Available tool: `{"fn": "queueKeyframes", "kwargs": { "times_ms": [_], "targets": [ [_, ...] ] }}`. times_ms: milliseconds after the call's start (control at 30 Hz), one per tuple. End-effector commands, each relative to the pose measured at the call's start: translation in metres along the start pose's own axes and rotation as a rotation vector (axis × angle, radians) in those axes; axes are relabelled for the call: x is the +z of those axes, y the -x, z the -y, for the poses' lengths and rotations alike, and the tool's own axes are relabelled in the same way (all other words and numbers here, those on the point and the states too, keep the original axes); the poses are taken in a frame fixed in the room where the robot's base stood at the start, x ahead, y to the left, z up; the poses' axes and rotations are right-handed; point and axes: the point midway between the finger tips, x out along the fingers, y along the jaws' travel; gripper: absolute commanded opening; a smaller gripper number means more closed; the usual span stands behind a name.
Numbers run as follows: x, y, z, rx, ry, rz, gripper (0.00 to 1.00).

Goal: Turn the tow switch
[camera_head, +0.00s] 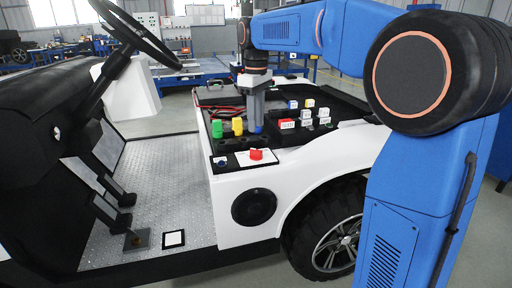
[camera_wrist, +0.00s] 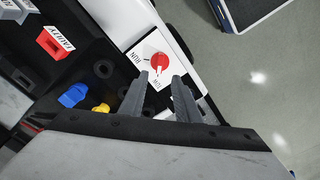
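The tow switch is a red knob (camera_head: 256,155) on a white plate on the white cart body, in front of the black battery tray. In the wrist view the red knob (camera_wrist: 159,62) lies just beyond the fingertips, with small dark lettering on the plate around it. Part of the lettering reads RUN. My gripper (camera_wrist: 160,77) is open and empty, with a clear gap between its two grey fingers. In the head view my gripper (camera_head: 256,122) points down over the tray, behind and above the knob, apart from it.
A green cap (camera_head: 217,129), a yellow cap (camera_head: 237,126) and a blue cap (camera_wrist: 73,96) stand in the tray. Several labelled blocks, one red (camera_wrist: 56,42), stand beside them. A steering wheel (camera_head: 140,35) rises at the left. A black tyre (camera_head: 325,232) is below right.

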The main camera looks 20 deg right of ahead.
Motion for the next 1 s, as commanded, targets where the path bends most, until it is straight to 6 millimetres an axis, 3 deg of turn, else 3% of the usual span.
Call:
{"fn": "queueKeyframes", "kwargs": {
  "times_ms": [300,500,700,1000],
  "targets": [
    [0.0,-0.057,0.0,-0.002,0.0,0.002,0.3],
    [0.0,-0.083,0.0,-0.001,0.0,0.001,0.3],
    [0.0,-0.095,0.0,-0.001,0.0,0.001,0.3],
    [0.0,-0.096,0.0,0.0,0.0,0.0,0.3]
  ]
}}
